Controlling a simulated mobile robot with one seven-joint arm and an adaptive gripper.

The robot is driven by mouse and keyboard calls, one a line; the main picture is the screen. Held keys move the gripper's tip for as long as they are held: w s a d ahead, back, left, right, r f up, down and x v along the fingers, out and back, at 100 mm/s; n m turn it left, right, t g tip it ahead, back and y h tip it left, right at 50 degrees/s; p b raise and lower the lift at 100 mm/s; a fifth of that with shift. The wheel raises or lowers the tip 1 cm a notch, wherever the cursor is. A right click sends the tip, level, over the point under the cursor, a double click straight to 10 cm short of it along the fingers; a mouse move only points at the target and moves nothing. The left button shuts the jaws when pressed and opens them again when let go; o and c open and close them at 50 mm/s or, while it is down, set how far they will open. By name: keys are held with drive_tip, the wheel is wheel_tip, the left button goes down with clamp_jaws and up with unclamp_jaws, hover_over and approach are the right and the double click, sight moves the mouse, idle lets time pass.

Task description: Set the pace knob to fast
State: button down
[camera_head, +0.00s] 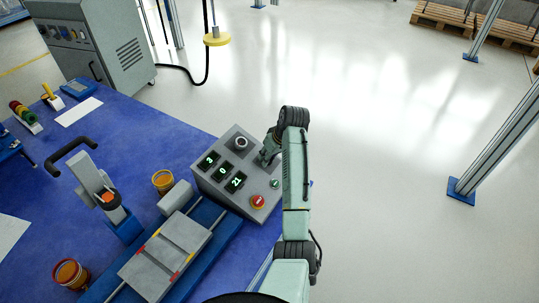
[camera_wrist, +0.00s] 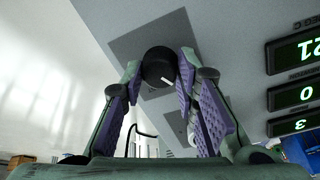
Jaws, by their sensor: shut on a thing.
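The grey control box (camera_head: 222,187) stands on the blue table with three green displays on its sloped face. My gripper (camera_head: 267,157) is at the box's upper right part and hides the knob there in the head view. In the wrist view, a round black knob (camera_wrist: 159,66) with a short white pointer line sits between the purple-padded fingers of my gripper (camera_wrist: 160,74). The fingers are shut on the knob from both sides. The pointer line slants to the lower right in that view. A dark square plate lies behind the knob; I can read no pace marks.
The box also has a dark round control (camera_head: 240,143) with a pale rim, a red button (camera_head: 258,202) and a green button (camera_head: 275,184). A bench rig (camera_head: 165,256) and an orange cup (camera_head: 163,181) stand left of it. Open floor lies to the right.

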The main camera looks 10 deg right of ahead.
drive_tip(key=m+p, duration=0.1)
drive_tip(key=p, duration=0.1)
drive_tip(key=m+p, duration=0.1)
drive_tip(key=shift+a+r+m+p, duration=0.1)
drive_tip(key=shift+r+m+p, duration=0.25)
drive_tip(key=shift+m, duration=0.05)
drive_tip(key=m+p, duration=0.3)
drive_tip(key=shift+f+m, duration=0.1)
drive_tip(key=shift+m, duration=0.2)
drive_tip(key=m+p, duration=0.3)
drive_tip(key=shift+f+m+g, duration=0.1)
drive_tip(key=shift+m+g, duration=0.2)
drive_tip(key=shift+g, duration=0.1)
drive_tip(key=shift+w+f+m+p, duration=0.1)
drive_tip(key=shift+m+p, duration=0.35)
drive_tip(key=shift+m, duration=1.05)
drive_tip(key=shift+d, duration=0.2)
drive_tip(key=c, duration=1.2)
unclamp_jaws()
drive_tip(key=shift+c, duration=0.2)
